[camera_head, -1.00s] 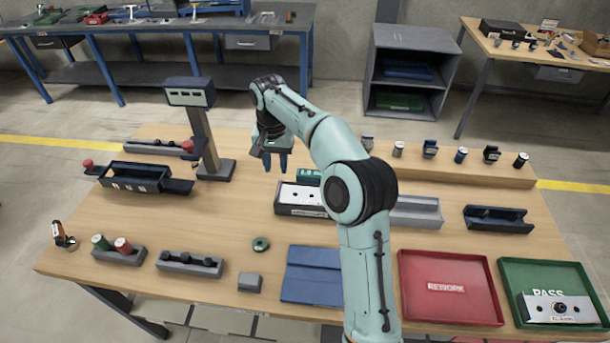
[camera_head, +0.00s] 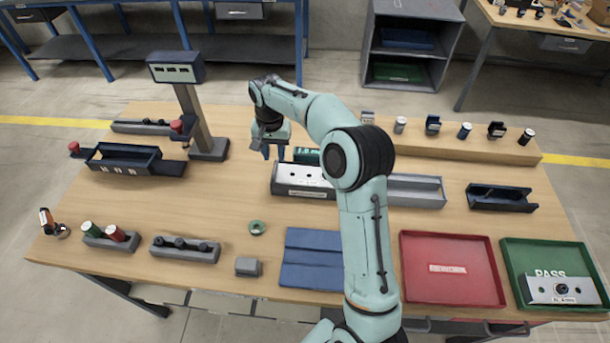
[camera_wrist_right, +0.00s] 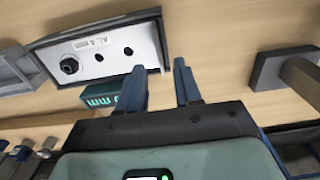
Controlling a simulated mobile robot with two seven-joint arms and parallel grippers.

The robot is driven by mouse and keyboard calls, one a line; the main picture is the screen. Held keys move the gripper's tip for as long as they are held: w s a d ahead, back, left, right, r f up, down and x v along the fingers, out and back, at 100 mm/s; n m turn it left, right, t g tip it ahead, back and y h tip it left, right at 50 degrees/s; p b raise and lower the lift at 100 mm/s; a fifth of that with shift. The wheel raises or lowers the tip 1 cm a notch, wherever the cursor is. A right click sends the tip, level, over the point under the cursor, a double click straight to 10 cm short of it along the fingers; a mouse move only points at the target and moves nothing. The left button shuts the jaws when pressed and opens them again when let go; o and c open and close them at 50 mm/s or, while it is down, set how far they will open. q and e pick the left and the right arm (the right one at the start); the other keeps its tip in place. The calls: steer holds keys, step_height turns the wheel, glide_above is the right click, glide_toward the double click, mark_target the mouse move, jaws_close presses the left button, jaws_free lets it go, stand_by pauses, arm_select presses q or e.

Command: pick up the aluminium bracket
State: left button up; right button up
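The aluminium bracket, a pale plate with dark holes and an "AL" label, lies in a grey tray (camera_head: 304,192) at the middle of the table. It shows in the head view (camera_head: 300,174) and, closer, in the wrist view (camera_wrist_right: 98,56). My right gripper (camera_head: 273,152) is open and empty, above and just left of the tray in the head view. A similar pale bracket (camera_head: 562,290) sits in the green PASS tray (camera_head: 545,258). My left gripper is not in view.
A post with a display box (camera_head: 176,72) stands left of my right gripper. A teal labelled block (camera_head: 306,155) sits right behind the bracket's tray. A red rework tray (camera_head: 450,285) and a blue mat (camera_head: 310,270) lie in front. Bare wood surrounds the green ring (camera_head: 257,227).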

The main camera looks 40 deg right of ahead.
mark_target(276, 166)
steer(key=f, duration=0.4)
steer(key=shift+s+a+f, duration=0.2)
steer(key=shift+s+f, duration=0.05)
steer(key=shift+f, duration=0.15)
steer(key=shift+w, duration=0.1)
jaws_close()
steer(key=shift+r, duration=0.1)
